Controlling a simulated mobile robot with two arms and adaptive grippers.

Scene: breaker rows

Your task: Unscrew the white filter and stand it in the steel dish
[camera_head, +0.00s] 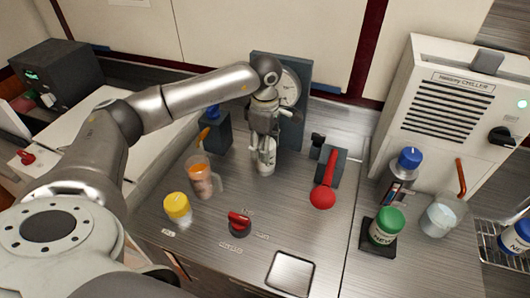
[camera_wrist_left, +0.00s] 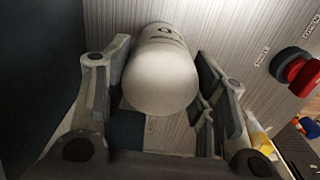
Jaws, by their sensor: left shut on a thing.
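The white filter (camera_head: 266,165) is upright in front of the dark upright panel (camera_head: 302,122). My left gripper (camera_head: 264,141) reaches it from above and is shut on it. In the left wrist view the white filter (camera_wrist_left: 163,70) sits between the two fingers of the left gripper (camera_wrist_left: 160,90), with a small dark mark on it. The gripper hides the filter's upper part in the head view, so I cannot tell whether it is still joined to a mount. The steel dish (camera_head: 290,272), square and shallow, is empty at the front of the counter. My right gripper is not in view.
A red-handled lever (camera_head: 325,185) stands right of the filter. A red knob (camera_head: 239,222) lies between filter and dish. An orange jug (camera_head: 201,178) and yellow-lidded jar (camera_head: 178,208) are left. A green-lidded jar (camera_head: 386,226) stands right. The counter between is mostly clear.

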